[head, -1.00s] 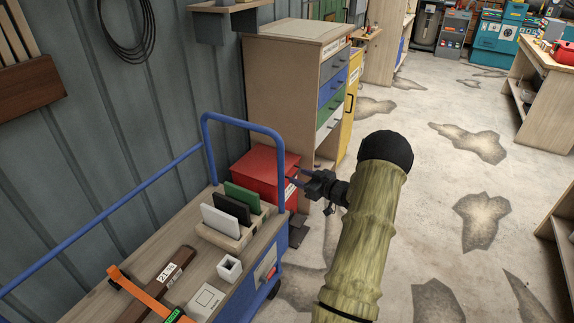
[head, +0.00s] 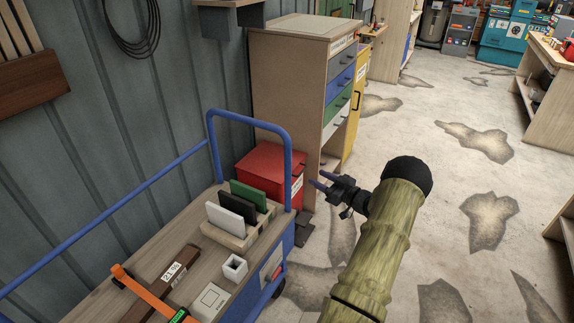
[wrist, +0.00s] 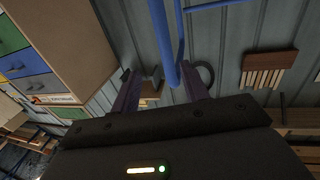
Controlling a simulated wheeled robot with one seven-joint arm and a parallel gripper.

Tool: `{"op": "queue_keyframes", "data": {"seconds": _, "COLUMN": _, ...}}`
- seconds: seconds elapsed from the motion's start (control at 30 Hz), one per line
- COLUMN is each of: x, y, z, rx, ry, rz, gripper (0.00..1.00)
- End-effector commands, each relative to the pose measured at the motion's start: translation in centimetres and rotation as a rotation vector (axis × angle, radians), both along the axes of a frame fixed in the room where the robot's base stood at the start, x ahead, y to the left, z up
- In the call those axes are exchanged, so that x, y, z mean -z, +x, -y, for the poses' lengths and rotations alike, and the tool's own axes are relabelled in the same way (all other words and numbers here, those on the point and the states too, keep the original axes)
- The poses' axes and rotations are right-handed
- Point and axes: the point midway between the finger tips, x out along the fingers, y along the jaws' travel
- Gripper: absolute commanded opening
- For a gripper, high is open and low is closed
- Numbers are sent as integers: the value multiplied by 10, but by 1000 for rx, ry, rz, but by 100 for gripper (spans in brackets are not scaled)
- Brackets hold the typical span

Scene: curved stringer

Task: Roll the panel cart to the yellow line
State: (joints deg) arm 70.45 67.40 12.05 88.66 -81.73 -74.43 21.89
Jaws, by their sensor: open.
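The panel cart (head: 130,268) has a wooden deck and a blue tubular frame, and stands along the wall at lower left in the head view. Its raised blue handle (head: 250,121) is at the far end. White, black and green panels (head: 231,211) stand in a wooden rack on the deck. My gripper (head: 316,181) is open and empty just right of the handle's right upright, with a gap in the picture. In the wrist view a blue handle tube (wrist: 162,40) lies ahead between the spread fingers. No yellow line is in view.
A red box (head: 268,170) sits behind the handle, beside a drawer cabinet (head: 290,90). A grey corrugated wall (head: 90,120) runs along the cart's left. Patched concrete floor (head: 430,240) is open to the right. Workbenches (head: 548,95) stand at the far right.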

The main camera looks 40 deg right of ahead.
Motion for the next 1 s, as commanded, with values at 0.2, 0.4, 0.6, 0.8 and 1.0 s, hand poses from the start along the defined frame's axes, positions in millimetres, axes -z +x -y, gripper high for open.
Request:
{"op": "queue_keyframes", "data": {"seconds": 0.2, "x": -1, "y": 46, "z": -16, "rx": -17, "ry": 0, "rz": 2, "gripper": 45}}
{"op": "queue_keyframes", "data": {"seconds": 0.4, "x": -1, "y": 81, "z": -24, "rx": -17, "ry": -1, "rz": 1, "gripper": 45}}
{"op": "queue_keyframes", "data": {"seconds": 0.6, "x": -1, "y": 114, "z": -29, "rx": -15, "ry": -1, "rz": 1, "gripper": 45}}
{"op": "queue_keyframes", "data": {"seconds": 0.8, "x": -1, "y": 133, "z": -32, "rx": -13, "ry": 0, "rz": 1, "gripper": 45}}
{"op": "queue_keyframes", "data": {"seconds": 1.0, "x": 0, "y": 135, "z": -32, "rx": -12, "ry": 0, "rz": 0, "gripper": 45}}
